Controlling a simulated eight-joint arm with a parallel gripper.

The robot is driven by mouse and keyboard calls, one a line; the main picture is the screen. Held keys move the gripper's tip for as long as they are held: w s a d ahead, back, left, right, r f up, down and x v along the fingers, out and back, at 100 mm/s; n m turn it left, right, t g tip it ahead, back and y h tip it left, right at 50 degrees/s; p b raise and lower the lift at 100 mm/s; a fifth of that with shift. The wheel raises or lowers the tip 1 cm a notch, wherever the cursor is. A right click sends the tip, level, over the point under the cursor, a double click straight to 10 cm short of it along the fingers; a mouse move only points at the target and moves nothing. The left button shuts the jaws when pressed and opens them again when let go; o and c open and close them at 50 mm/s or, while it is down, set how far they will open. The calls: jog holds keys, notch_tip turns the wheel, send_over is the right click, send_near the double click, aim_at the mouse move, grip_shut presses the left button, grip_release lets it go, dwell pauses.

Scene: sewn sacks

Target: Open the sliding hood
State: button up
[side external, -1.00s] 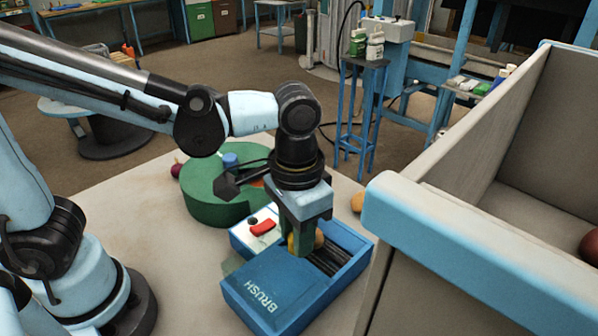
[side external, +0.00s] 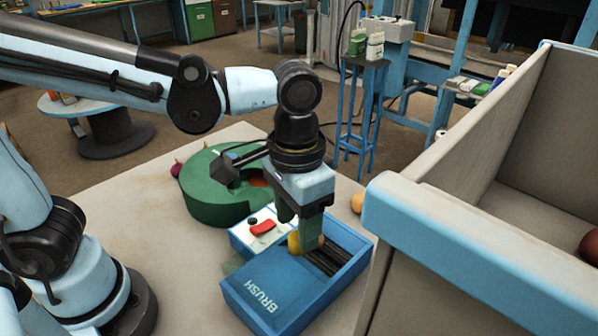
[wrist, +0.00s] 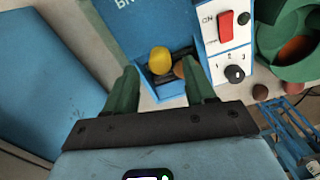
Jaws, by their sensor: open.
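The blue box marked BRUSH has a sliding hood (side external: 275,285), a blue lid over its near part; in the wrist view the hood (wrist: 145,25) is at the top. The uncovered far part shows dark bars (side external: 325,262). A yellow rounded piece (wrist: 160,60) sits at the hood's edge, partly hidden by a finger in the side view; whether it is the hood's knob I cannot tell. A brown round thing (wrist: 180,68) is beside it. My gripper (side external: 299,232) is open above the opening, its green fingers on either side of the yellow piece in the wrist view (wrist: 161,70); contact is unclear.
A white panel with a red switch (side external: 263,228) and a dial (wrist: 234,73) adjoins the box. A green round container (side external: 225,205) stands behind. A large grey bin with a blue rim (side external: 450,250) rises close on the right. The table's left part is clear.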

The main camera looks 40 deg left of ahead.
notch_tip(320, 180, up, 10)
jog(key=shift+f, duration=0.15)
dwell(0.3)
jog(key=w+a+f+n+t, duration=0.1)
jog(key=a+f+t, duration=0.2)
jog(key=a, duration=0.5)
jog(key=a+f+n+t, duration=0.1)
jog(key=a+f+t, duration=0.3)
jog(key=a+f, duration=0.2)
jog(key=shift+w+a+f+n, duration=0.3)
jog(key=shift+w+a, duration=0.1)
jog(key=shift+a, duration=0.85)
